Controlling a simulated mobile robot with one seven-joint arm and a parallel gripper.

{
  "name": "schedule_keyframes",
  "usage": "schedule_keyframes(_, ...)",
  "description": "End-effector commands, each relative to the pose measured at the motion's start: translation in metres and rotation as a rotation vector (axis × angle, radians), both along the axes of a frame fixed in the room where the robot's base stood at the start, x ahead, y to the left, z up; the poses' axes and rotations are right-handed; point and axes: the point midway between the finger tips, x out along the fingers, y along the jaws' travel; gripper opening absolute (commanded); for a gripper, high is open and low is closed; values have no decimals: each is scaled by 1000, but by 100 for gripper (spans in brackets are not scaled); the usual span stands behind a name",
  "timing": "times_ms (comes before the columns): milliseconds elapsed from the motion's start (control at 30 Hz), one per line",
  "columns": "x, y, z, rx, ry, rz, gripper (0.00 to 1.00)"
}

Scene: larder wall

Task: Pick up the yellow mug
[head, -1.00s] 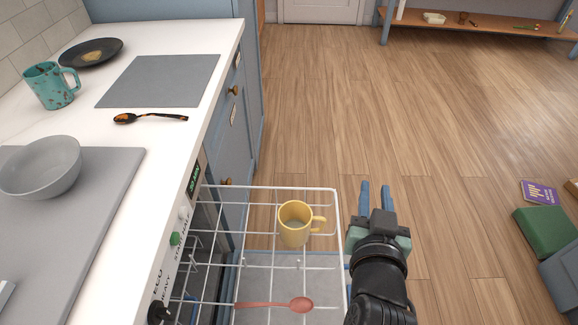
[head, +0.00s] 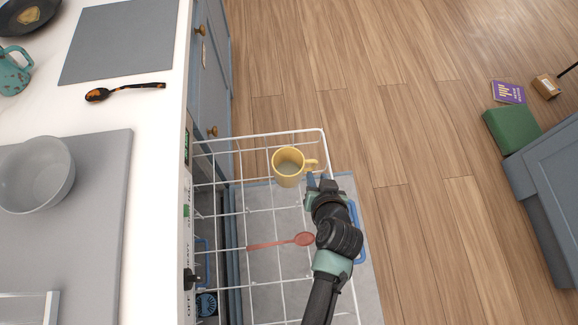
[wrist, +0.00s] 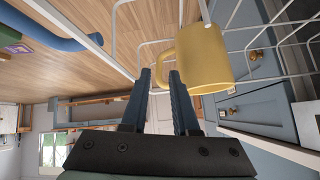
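The yellow mug (head: 288,175) stands upright in the far part of the white wire dishwasher rack (head: 262,133), its handle on the right. In the wrist view the mug (wrist: 205,62) is at the upper right, with its handle just ahead of the fingertips. My gripper (head: 318,181) is just right of and nearer than the mug, its fingertips close to the handle. In the wrist view my gripper (wrist: 160,78) has its blue fingers apart with a gap between them. Whether the handle is between the fingertips is unclear.
A pink spoon (head: 282,242) lies in the rack, nearer than the mug. The white counter (head: 150,118) on the left holds a grey bowl (head: 38,175), a dark spoon (head: 125,91) and a teal mug (head: 14,75).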

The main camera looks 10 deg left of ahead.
Motion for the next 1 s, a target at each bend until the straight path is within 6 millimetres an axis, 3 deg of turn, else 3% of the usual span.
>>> schedule_keyframes(533, 38, 9, -36, 1, -1, 1, 28)
schedule_keyframes(867, 41, 10, -39, -1, -1, 1, 28)
schedule_keyframes(1000, 41, 10, -39, -1, -1, 1, 5)
